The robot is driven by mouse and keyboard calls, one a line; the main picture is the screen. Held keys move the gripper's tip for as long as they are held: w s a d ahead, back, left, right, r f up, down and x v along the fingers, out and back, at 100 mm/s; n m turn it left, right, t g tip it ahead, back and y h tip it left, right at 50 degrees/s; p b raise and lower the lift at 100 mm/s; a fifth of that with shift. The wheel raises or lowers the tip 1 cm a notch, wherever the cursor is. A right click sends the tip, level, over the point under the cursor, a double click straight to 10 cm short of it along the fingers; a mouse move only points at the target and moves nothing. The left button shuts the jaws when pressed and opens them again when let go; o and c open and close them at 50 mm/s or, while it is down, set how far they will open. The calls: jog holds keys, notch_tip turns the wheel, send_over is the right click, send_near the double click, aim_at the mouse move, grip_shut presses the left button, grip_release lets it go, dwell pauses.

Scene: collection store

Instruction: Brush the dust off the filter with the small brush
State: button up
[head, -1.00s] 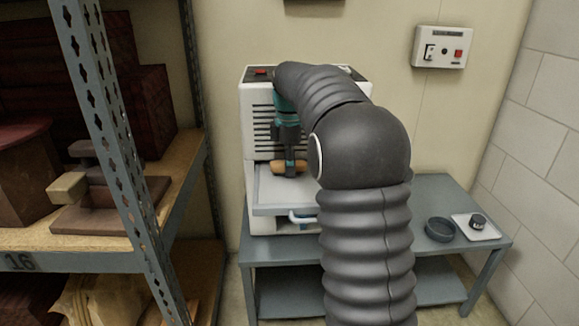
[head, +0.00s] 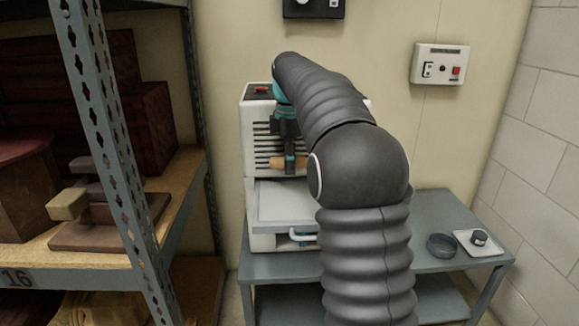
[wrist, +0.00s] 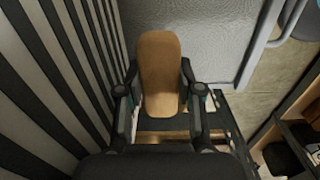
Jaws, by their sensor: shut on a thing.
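My gripper (head: 290,160) is shut on the tan wooden handle of the small brush (head: 268,163). It holds the brush above the drawer, in front of the white machine's slotted face. The wrist view shows the rounded handle (wrist: 158,62) between both fingers; the bristles are hidden there. A pale grey flat panel, apparently the filter (head: 285,203), lies in the pulled-out tray of the white machine (head: 259,115). The brush looks clear of this panel. Dust on it is too faint to make out. My arm hides the machine's right side.
The machine stands on a grey table (head: 440,210). A loaded shelf (head: 150,240) stands close on the left. A switch box (head: 439,64) is on the wall.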

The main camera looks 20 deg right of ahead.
jog(key=shift+r, duration=1.5)
jog(key=shift+d, duration=0.1)
